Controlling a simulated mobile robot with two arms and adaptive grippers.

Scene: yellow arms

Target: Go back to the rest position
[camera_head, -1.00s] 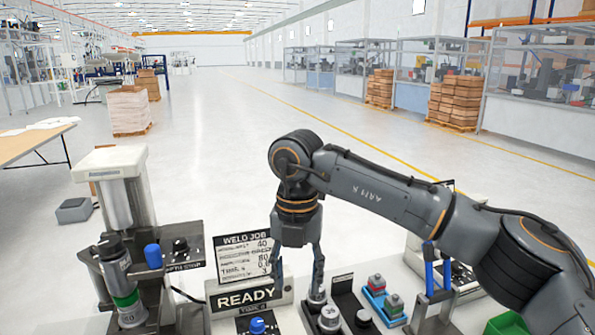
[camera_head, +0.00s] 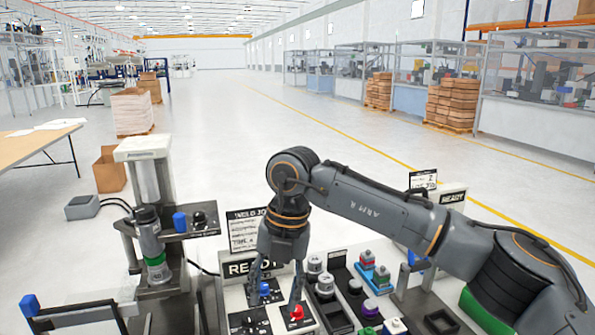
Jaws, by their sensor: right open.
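My right gripper (camera_head: 274,303) points down over the front of the bench, with its two grey fingers spread apart. I see nothing held between them. The fingers overlap the panel in front of the READY sign (camera_head: 238,269). A blue knob (camera_head: 264,289) shows between the fingers, and a red button (camera_head: 296,313) is right at the right fingertip. I cannot tell whether that finger touches it. My right arm reaches in from the right across the bench. My left gripper is not in view.
A grey press (camera_head: 147,165) stands at the left of the bench. Blocks with red and teal parts (camera_head: 374,272) and metal cylinders (camera_head: 315,264) stand right of the gripper. A green bin (camera_head: 485,312) is partly behind my arm.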

